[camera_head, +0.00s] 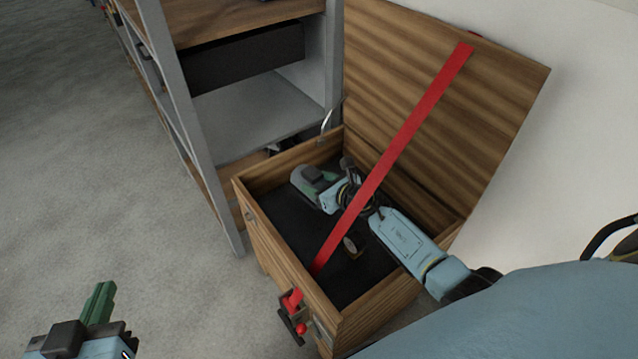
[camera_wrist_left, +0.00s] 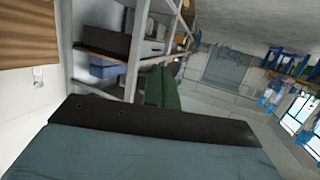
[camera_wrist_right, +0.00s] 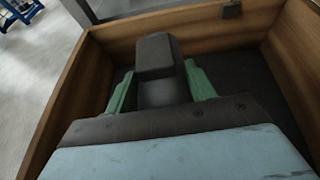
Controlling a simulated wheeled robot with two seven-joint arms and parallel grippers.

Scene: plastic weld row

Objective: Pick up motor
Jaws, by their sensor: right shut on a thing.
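My right arm reaches into an open wooden box (camera_head: 285,258). Its gripper (camera_head: 308,181) is low inside the box near the far left corner. In the right wrist view the two green fingers of my right gripper (camera_wrist_right: 160,88) are on either side of a dark grey block, which I take to be the motor (camera_wrist_right: 155,56), and are shut on it. The motor's lower part is hidden by the gripper body. My left gripper (camera_head: 98,303) is outside the box at the lower left of the head view. Its green fingers are together with nothing between them.
A red strap (camera_head: 400,145) runs from the raised lid (camera_head: 480,110) across the box opening, close to my right arm. A small round object (camera_head: 350,246) shows inside the box. A red latch (camera_head: 295,302) is on the box's front. A metal-framed shelf (camera_head: 190,100) stands behind.

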